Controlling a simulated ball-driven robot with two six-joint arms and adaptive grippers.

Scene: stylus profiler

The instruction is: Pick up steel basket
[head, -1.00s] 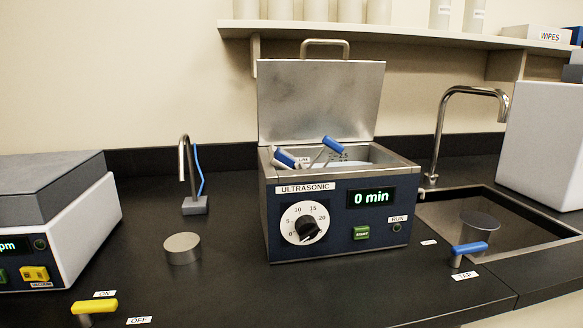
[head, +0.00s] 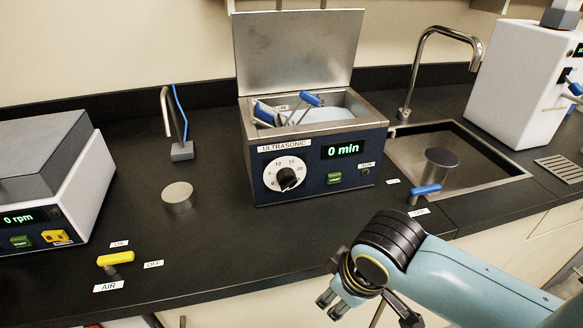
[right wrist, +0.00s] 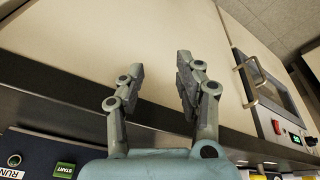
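The steel basket's blue grips (head: 309,99) and thin metal handle rods show above the tank of the ultrasonic cleaner (head: 315,168). The basket's body is mostly hidden by the tank walls. The cleaner's lid (head: 297,55) stands open. My right gripper (head: 332,305) is in front of the counter, below and right of the cleaner, well apart from the basket. In the right wrist view, its two fingers (right wrist: 155,85) are spread with nothing between them. My left gripper is not in view.
A sink (head: 455,175) with a tall faucet is right of the cleaner, with a blue tap lever (head: 425,190) in front. A yellow air lever (head: 115,258) and a metal puck (head: 177,196) are to the left. The counter before the cleaner is clear.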

